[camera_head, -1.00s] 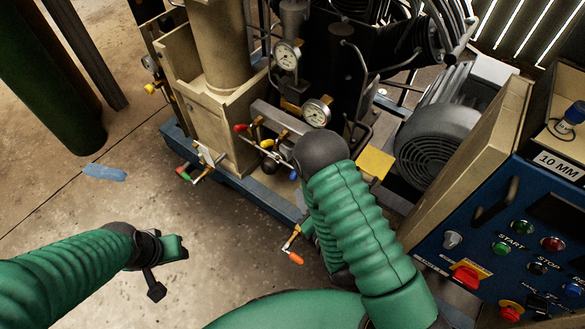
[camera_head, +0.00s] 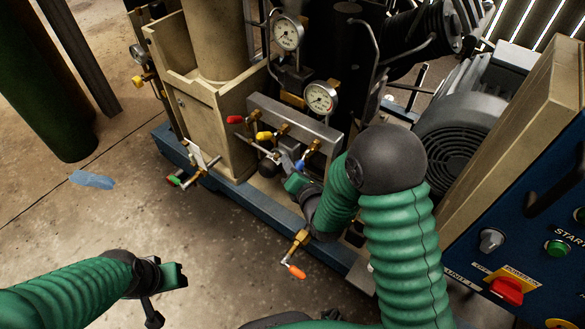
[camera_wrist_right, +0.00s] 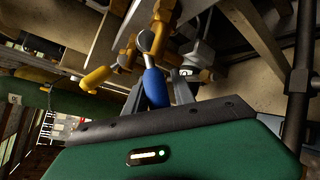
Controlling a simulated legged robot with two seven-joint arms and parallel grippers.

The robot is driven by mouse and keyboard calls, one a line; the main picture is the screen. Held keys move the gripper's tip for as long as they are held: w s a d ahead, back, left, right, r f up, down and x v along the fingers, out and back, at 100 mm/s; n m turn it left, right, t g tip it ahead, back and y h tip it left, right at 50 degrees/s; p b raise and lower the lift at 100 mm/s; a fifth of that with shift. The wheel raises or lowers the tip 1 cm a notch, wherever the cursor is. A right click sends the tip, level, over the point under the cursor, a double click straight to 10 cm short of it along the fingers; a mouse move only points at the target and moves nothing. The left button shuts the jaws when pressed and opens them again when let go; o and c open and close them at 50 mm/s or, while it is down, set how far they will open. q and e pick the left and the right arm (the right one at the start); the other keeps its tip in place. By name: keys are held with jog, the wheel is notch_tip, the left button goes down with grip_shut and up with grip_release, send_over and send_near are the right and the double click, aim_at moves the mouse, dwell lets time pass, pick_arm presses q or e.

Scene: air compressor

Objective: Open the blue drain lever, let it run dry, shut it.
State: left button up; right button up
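The blue drain lever (camera_head: 299,166) is the rightmost of the coloured levers on the grey manifold. It also shows in the right wrist view (camera_wrist_right: 155,88), hanging from a brass valve (camera_wrist_right: 152,42). My right gripper (camera_head: 289,164) is at the manifold, right by the blue lever. In the right wrist view its two grey fingers (camera_wrist_right: 160,92) stand apart on either side of the blue handle. I cannot tell whether either finger touches it. My left gripper (camera_head: 182,275) is low at the left over bare floor, away from the valves; its fingers are not clear.
Red (camera_head: 235,119) and yellow (camera_head: 264,135) levers sit left of the blue one. An orange-handled valve (camera_head: 296,271) juts out below, near my right forearm. Pressure gauges (camera_head: 320,97) stand above. The control panel (camera_head: 530,215) is at right. Floor at left is mostly clear.

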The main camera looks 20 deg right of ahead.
grip_shut()
dwell(1.4)
